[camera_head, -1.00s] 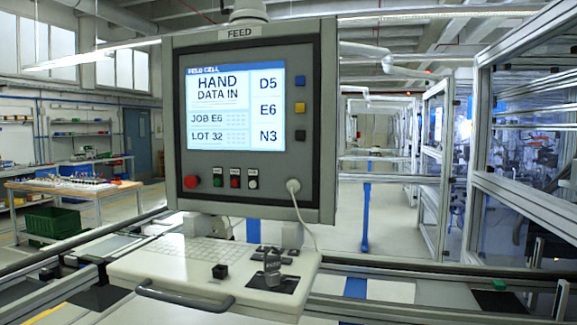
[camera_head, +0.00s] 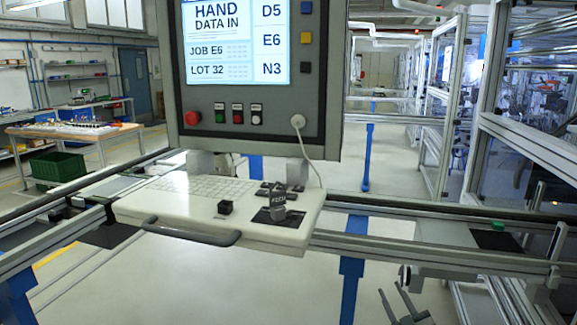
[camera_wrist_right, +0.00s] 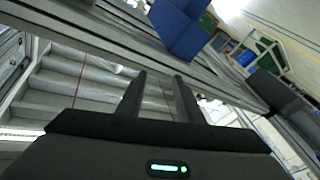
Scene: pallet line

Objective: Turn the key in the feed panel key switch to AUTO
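The feed panel (camera_head: 328,80) stands ahead, its screen reading HAND DATA IN. On its white keyboard shelf (camera_head: 240,237), at the right, a dark square plate (camera_head: 268,216) carries a grey key-like piece (camera_head: 284,216) with a dark tag (camera_head: 278,200) lettered FEED. The switch position marks are too small to read. My right gripper (camera_head: 396,301) is low at the right, below the rail and well apart from the shelf. Its two fingers are spread and empty; they also show apart in the right wrist view (camera_wrist_right: 160,92). My left gripper is not in view.
A dark handle (camera_head: 190,233) runs along the shelf's front, with a small black block (camera_head: 225,207) behind it. A red button (camera_head: 193,117) is on the panel. A metal rail (camera_head: 400,248) crosses right of the shelf.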

